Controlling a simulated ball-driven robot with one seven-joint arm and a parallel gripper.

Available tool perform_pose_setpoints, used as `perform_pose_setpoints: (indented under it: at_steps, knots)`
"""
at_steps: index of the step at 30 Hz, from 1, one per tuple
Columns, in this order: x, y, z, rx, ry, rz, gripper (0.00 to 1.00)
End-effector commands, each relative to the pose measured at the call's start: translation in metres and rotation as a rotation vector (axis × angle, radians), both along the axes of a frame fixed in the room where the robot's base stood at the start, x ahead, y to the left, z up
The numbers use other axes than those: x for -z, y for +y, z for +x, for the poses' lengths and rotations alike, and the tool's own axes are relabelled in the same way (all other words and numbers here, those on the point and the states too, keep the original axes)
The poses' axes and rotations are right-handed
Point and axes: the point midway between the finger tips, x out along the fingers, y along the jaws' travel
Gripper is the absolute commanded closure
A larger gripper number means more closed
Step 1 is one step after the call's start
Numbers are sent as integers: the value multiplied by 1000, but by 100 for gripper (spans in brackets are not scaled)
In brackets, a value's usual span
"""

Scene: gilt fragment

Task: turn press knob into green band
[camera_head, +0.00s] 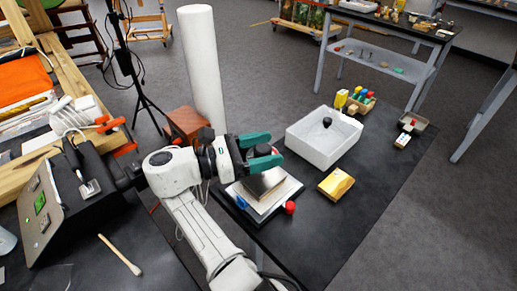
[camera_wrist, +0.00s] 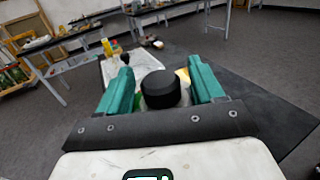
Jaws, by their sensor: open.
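The press knob is a black round cylinder (camera_wrist: 160,89), seen between my teal fingers in the wrist view. In the head view the dark knob (camera_head: 262,150) shows partly between the same fingers, above a silver block (camera_head: 264,183). My gripper (camera_head: 263,152) is open, with one finger on each side of the knob. In the wrist view my gripper (camera_wrist: 162,88) shows small gaps beside the knob, and I cannot tell whether either finger touches it. A bit of green shows beside the knob, partly hidden; I cannot tell whether it is the green band.
White sheets (camera_head: 284,197) lie under the silver block, with a red ball (camera_head: 290,208) at their edge. A white tray (camera_head: 312,150) and a gold block (camera_head: 336,184) stand to the right. A white column (camera_head: 203,65) rises behind my gripper. The table's right part has free room.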

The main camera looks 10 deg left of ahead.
Motion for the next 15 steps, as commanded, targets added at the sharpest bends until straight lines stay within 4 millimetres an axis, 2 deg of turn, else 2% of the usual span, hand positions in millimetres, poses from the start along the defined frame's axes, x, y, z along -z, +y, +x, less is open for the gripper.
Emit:
perform_pose_setpoints:
  at_steps: [5,11,15]
  knots:
    - [2,14,-6,-4,-1,0,33]
    - [2,51,-25,-5,0,0,33]
    - [1,69,-34,0,2,0,33]
